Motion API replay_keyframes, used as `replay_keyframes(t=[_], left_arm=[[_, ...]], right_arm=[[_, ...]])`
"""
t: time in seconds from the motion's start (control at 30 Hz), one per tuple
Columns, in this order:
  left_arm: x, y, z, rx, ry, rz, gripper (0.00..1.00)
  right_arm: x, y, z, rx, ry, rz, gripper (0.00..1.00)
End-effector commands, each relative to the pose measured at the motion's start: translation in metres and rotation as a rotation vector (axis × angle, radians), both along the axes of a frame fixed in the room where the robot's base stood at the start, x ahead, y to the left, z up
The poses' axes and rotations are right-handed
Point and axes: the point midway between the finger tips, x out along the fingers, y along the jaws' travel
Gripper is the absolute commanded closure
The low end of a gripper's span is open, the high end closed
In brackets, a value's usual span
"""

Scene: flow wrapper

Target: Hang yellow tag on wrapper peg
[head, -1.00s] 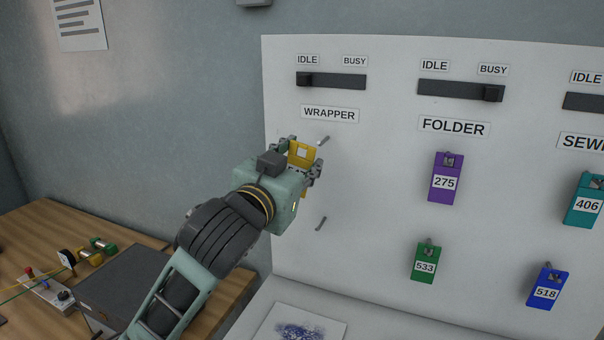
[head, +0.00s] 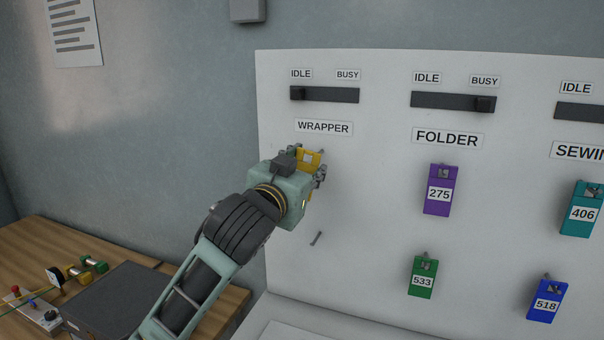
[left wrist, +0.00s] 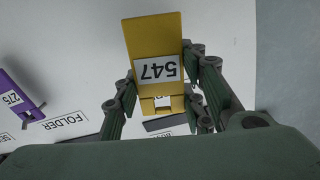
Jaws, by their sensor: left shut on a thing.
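The yellow tag (head: 308,159) is in my left gripper (head: 318,172), in front of the white board just below the WRAPPER label (head: 324,127). In the left wrist view the tag (left wrist: 155,42) reads 547, upside down, and the fingers (left wrist: 158,88) close on its two sides near its holed end. The upper wrapper peg (head: 322,153) shows only as a small tip beside the tag. I cannot tell whether it passes through the tag's hole. A lower bare peg (head: 316,238) stands out below the gripper. My right gripper is not in view.
A purple tag 275 (head: 439,190) and a green tag 533 (head: 422,277) hang under FOLDER. A teal tag (head: 582,208) and a blue tag (head: 547,300) hang further right. The wrapper slider (head: 325,95) is above. A wooden table (head: 40,245) with small items is at lower left.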

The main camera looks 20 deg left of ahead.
Motion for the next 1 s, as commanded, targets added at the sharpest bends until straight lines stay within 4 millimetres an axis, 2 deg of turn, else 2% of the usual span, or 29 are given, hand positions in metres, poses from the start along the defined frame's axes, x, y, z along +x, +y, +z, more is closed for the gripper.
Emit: replay_keyframes(t=[0.6, 1.0], left_arm=[[0.037, -0.001, -0.001, -0.001, -0.002, 0.000, 0.88], [0.049, -0.002, -0.010, 0.000, -0.001, 0.000, 0.88]], right_arm=[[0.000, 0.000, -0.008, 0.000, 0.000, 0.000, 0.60], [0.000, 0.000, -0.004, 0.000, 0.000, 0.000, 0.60]])
